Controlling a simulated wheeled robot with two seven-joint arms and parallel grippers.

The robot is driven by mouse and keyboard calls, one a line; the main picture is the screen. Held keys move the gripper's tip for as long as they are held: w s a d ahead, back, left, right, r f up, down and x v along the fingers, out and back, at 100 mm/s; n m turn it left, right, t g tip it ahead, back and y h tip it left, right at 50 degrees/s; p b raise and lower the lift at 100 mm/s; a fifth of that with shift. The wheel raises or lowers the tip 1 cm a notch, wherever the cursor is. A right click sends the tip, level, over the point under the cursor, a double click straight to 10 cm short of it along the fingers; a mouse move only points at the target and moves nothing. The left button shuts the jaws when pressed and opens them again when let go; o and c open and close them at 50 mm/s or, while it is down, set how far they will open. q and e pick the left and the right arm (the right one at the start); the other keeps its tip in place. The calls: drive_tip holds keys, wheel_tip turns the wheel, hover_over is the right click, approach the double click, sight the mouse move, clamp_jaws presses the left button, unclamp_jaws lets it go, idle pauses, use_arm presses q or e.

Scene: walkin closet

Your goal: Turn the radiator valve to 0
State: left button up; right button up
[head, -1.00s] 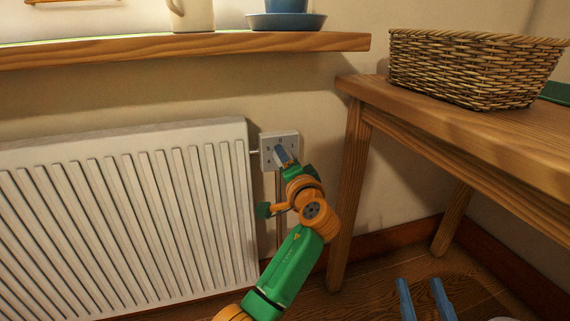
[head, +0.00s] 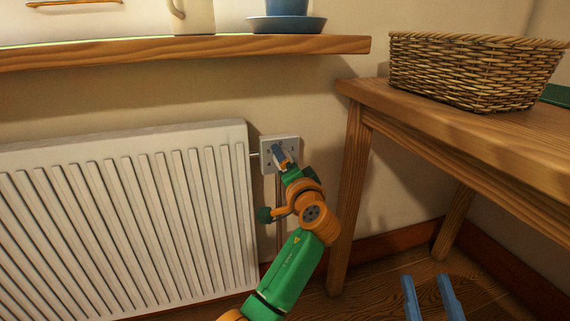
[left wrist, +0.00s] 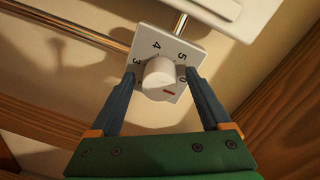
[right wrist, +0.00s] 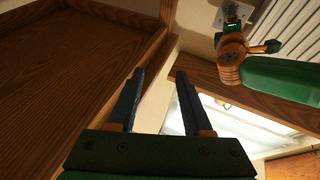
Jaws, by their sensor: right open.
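The radiator valve is a square white plate (head: 268,163) on the wall beside the radiator. In the left wrist view its round white knob (left wrist: 159,73) stands on the numbered plate (left wrist: 150,94). The numbers 3, 4, 5 and 0 show, and a red mark lies below the knob, lower left of the 0. My left gripper (left wrist: 159,74) is open, with one finger on each side of the knob and small gaps visible; in the head view it is at the valve (head: 277,152). My right gripper (head: 428,281) is open and empty, low at the right, also in its wrist view (right wrist: 159,74).
The ribbed white radiator (head: 120,215) stands left of the valve, with a pipe running to it. A wooden shelf (head: 180,50) with a mug and a blue cup on a saucer is above. A wooden table (head: 480,135) bearing a wicker basket (head: 475,72) stands right.

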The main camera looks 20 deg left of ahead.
use_arm(q)
drive_tip(key=p+v, duration=0.2)
drive_tip(key=v, duration=0.5)
use_arm(e)
wheel_tip(320, 180, down, 14)
drive_tip(key=d+g+h, duration=0.2)
drive_tip(key=g, duration=0.5)
drive_tip(key=shift+s+r+m+g+h, duration=0.2)
drive_tip(key=shift+r+m+g+h, duration=0.05)
drive_tip(key=shift+m+g+h, duration=0.15)
